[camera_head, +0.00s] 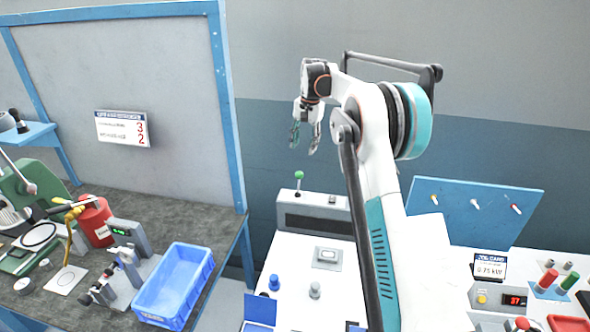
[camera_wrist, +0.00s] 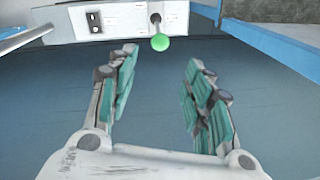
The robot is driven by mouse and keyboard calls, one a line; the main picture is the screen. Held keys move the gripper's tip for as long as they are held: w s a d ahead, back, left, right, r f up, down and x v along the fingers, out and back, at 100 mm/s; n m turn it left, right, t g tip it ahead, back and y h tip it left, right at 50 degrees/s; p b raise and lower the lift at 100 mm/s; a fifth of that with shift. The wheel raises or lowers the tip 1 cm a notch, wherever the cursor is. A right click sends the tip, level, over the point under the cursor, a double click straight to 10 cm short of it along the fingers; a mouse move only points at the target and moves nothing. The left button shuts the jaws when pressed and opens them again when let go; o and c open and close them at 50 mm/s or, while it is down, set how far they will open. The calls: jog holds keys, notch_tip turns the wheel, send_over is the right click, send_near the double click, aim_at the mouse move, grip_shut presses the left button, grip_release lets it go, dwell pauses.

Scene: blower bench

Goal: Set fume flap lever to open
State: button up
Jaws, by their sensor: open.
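The lever with a green ball knob (camera_head: 299,176) stands on top of a grey box (camera_head: 315,212) at the back left of the white bench. In the wrist view the green knob (camera_wrist: 160,42) shows at top centre, beyond the fingertips and between their lines. My gripper (camera_head: 306,138) is open and empty, in the air above the grey box and the lever. In the wrist view its two teal-padded fingers (camera_wrist: 160,62) are spread apart, touching nothing. The lever's markings are too small to read.
A blue pegboard (camera_head: 473,212) stands at the back right of the white bench. A job card (camera_head: 490,268) and a red-display unit (camera_head: 499,300) sit before it. At left, a dark bench holds a blue crate (camera_head: 176,286) and a red canister (camera_head: 95,221). My arm hides part of the white bench.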

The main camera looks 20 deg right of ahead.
aim_at(299, 182)
jog(key=f, duration=0.4)
jog(key=f+b, duration=0.1)
jog(key=f, duration=0.3)
jog(key=w+a+f+b, duration=0.1)
jog(key=f, duration=0.3)
jog(key=shift+f, duration=0.25)
grip_shut()
